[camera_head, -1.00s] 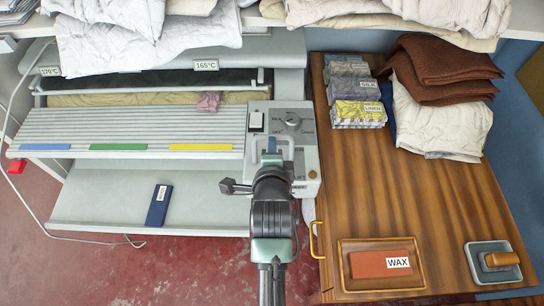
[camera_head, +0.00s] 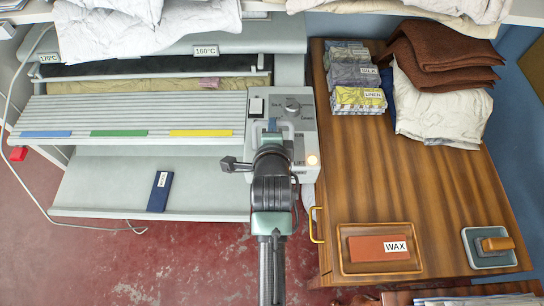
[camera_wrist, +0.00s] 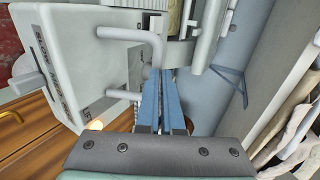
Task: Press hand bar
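A pale bent bar (camera_wrist: 130,34), which looks like the hand bar, stands out from the side of the control box (camera_wrist: 62,65) in the wrist view. My gripper (camera_wrist: 162,76) has its two blue fingers close together, with their tips against or just beside the bar's long part; I cannot tell if they touch. Nothing shows between the fingers. In the head view my gripper (camera_head: 271,126) is over the grey control box (camera_head: 305,114), and my wrist hides part of the box. A lamp (camera_head: 312,160) on the box glows.
The ironer's slatted feed board (camera_head: 130,107) lies left, with blue, green and yellow marks. A wooden table (camera_head: 380,185) at right carries folded cloths, a wax tray (camera_head: 344,267) and a brown blanket (camera_head: 443,58).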

